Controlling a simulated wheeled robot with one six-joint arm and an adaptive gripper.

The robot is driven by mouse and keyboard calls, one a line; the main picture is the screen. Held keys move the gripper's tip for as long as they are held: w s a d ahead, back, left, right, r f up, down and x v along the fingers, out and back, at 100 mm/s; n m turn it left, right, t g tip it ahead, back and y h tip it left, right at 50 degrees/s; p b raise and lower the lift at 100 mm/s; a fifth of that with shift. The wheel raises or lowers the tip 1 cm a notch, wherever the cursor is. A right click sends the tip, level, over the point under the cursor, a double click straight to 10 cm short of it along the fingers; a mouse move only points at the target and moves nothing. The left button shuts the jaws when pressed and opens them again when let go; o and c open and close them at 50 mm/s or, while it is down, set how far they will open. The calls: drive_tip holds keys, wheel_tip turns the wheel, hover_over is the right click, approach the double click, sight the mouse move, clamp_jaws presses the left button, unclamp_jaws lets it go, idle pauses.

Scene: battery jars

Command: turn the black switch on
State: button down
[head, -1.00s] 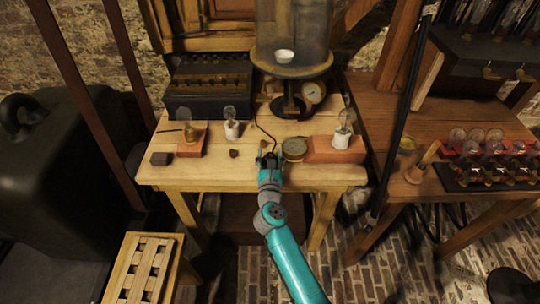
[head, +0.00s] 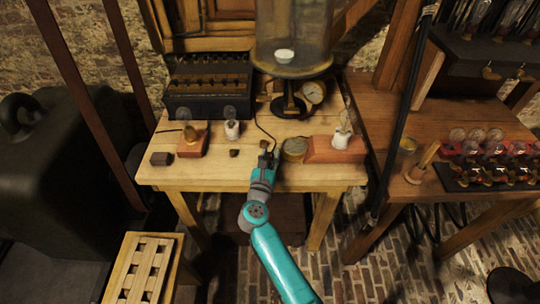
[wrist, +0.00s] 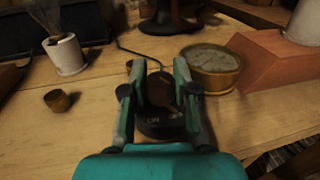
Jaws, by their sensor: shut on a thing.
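The black switch (wrist: 162,122) sits on the wooden table in the wrist view, with a round dark knob (wrist: 160,88) and faint lettering that looks like "ON" on its front. My gripper (wrist: 158,80) reaches down over it, with one finger on each side of the knob. The fingers are shut on the knob. In the head view my gripper (head: 268,158) is at the middle of the table, and it mostly hides the switch. Which way the switch is set is not clear.
A brass gauge (wrist: 212,65) stands close to the right of my gripper. A reddish block (head: 335,150) lies farther right. A dark cable (wrist: 140,54) runs behind the switch.

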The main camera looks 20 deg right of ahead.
sight(270, 154)
drive_tip(key=m+g+h, duration=0.6)
drive_tip(key=g, duration=0.1)
drive_tip(key=shift+w+a+r+h, duration=0.1)
drive_tip(key=shift+w+h, duration=0.05)
drive_tip(key=shift+h, duration=0.25)
drive_tip(key=m+g+h, duration=0.1)
drive_tip(key=m+g, duration=0.1)
drive_tip(key=g, duration=0.1)
drive_tip(key=m+g+h, duration=0.1)
drive_tip(key=m+g, duration=0.1)
drive_tip(key=shift+g, duration=0.4)
drive_tip(key=shift+m+g, duration=1.1)
drive_tip(key=shift+g, duration=0.5)
drive_tip(key=shift+m+g, duration=0.3)
drive_tip(key=shift+g, duration=0.1)
drive_tip(key=c, duration=0.9)
unclamp_jaws()
drive_tip(key=shift+o, duration=0.2)
wheel_tip(270, 154, up, 10)
drive_tip(key=shift+f, duration=0.15)
